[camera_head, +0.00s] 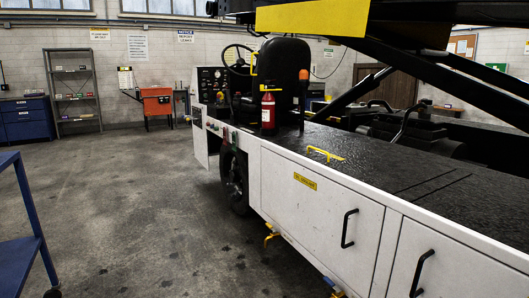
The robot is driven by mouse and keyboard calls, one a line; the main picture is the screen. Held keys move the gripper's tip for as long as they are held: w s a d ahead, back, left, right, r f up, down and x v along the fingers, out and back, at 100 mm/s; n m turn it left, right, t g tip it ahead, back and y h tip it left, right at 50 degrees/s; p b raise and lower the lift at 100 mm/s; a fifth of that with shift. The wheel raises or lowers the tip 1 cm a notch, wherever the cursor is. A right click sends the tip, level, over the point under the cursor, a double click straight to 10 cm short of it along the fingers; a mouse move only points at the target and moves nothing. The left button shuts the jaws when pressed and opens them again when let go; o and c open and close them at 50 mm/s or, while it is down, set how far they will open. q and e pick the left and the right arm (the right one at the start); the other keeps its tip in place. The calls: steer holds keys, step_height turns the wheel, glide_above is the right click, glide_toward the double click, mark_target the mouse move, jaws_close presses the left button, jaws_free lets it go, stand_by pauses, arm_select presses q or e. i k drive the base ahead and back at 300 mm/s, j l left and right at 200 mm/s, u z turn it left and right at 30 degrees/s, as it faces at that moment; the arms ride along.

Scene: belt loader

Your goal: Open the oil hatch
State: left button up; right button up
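The white belt loader (252,165) stands at the right and runs toward the front right corner. A white side panel (322,222) carries a yellow label (305,181), too small to read surely, and a black upright handle (348,228). The panel looks closed, flush with the side. I cannot tell surely if it is the oil hatch. Another white panel (445,262) with a black handle (421,273) is to its right and also looks closed. Neither of my grippers is in view.
A yellow bar (325,153) lies on the black deck (370,160). A red extinguisher (268,110) stands by the driver's seat (284,65). Yellow fittings (271,235) stick out low along the side. A blue cart (18,255) is at the left. The floor (150,220) between is clear.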

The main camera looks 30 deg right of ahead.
mark_target(389, 171)
steer(key=i+z, duration=0.2)
steer(key=i, duration=0.3)
steer(key=i+j+z, duration=0.2)
steer(key=i, duration=0.25)
steer(key=i+j+z, duration=0.2)
steer(key=i, duration=0.3)
steer(key=i+j+z, duration=0.15)
steer(key=z, duration=0.25)
steer(key=i+j+z, duration=0.25)
steer(key=z, duration=0.15)
steer(key=i+j+z, duration=0.25)
steer(key=z, duration=0.15)
steer(key=j, duration=0.05)
